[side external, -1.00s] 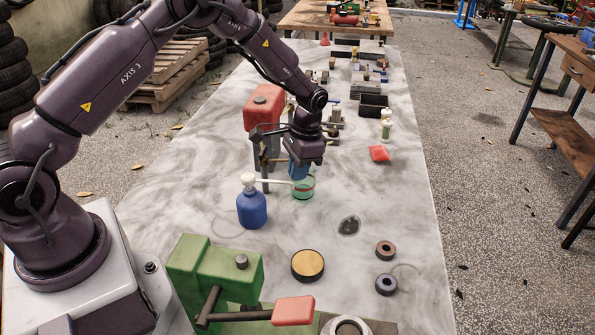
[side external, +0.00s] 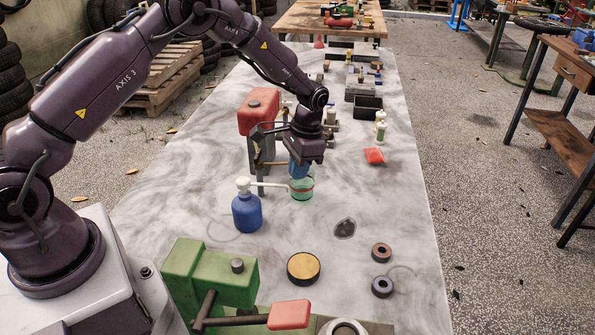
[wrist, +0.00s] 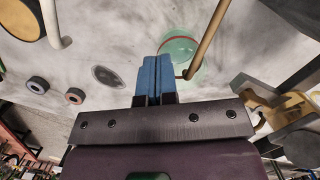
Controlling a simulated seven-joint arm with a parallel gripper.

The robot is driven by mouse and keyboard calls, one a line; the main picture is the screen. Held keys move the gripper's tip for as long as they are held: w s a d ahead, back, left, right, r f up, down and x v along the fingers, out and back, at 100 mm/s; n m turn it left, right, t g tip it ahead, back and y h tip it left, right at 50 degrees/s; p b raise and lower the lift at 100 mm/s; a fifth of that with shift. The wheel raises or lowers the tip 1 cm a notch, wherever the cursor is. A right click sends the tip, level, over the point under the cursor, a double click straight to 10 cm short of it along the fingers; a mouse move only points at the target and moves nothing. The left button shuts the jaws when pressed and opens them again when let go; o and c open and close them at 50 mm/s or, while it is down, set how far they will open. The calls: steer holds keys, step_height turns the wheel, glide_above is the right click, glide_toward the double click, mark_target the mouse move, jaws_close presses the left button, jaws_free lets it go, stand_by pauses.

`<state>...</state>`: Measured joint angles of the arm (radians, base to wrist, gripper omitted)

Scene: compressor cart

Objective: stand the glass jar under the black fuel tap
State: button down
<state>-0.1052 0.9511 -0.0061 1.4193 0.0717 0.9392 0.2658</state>
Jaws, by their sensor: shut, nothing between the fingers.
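The glass jar (side external: 302,192) is clear green with a red band and stands on the bench, left of centre. It also shows in the wrist view (wrist: 182,54). My gripper (side external: 299,173) is above and beside the jar, pointing down. Its blue fingers (wrist: 153,62) are shut together with nothing between them. In the wrist view the jar is just beyond the fingers, to their upper right. A red tank (side external: 259,112) stands on a stand behind my gripper, with brass pipework (side external: 266,164) below. I cannot clearly make out the black tap.
A blue bottle (side external: 246,213) with a white pump head stands left of the jar; its long spout reaches towards the jar's rim. A green vise (side external: 215,272), a yellow-topped disc (side external: 303,267) and two rings (side external: 381,252) are nearer. A red packet (side external: 374,156) lies to the right.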

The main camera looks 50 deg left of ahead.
step_height(320, 180, up, 12)
steer(key=w, duration=0.2)
steer(key=shift+d, duration=0.25)
steer(key=shift+w, duration=0.1)
steer(key=c, duration=1.4)
jaws_free()
steer(key=shift+r, duration=0.25)
steer(key=o, duration=1.1)
step_height(320, 180, up, 4)
steer(key=shift+r, duration=0.15)
steer(key=shift+o, duration=0.5)
steer(key=f+m+g+y, duration=0.1)
steer(key=f+m+y, duration=0.1)
steer(key=s+f+m+g+y, duration=0.1)
steer(key=f+m+y, duration=0.1)
steer(key=m+y, duration=0.1)
steer(key=shift+s+f+y, duration=0.1)
steer(key=shift+y, duration=0.2)
steer(key=w+d+r+m+t+y, duration=0.2)
steer(key=d+r+m+y, duration=0.25)
steer(key=m+y, duration=0.6)
steer(key=y, duration=0.2)
glide_toward(310, 182)
steer(key=shift+n+h, duration=0.25)
steer(key=shift+n, duration=0.2)
steer(key=a, duration=0.5)
steer(key=shift+s+a+r, duration=0.1)
steer(key=shift+s+r, duration=0.2)
steer(key=shift+s, duration=0.05)
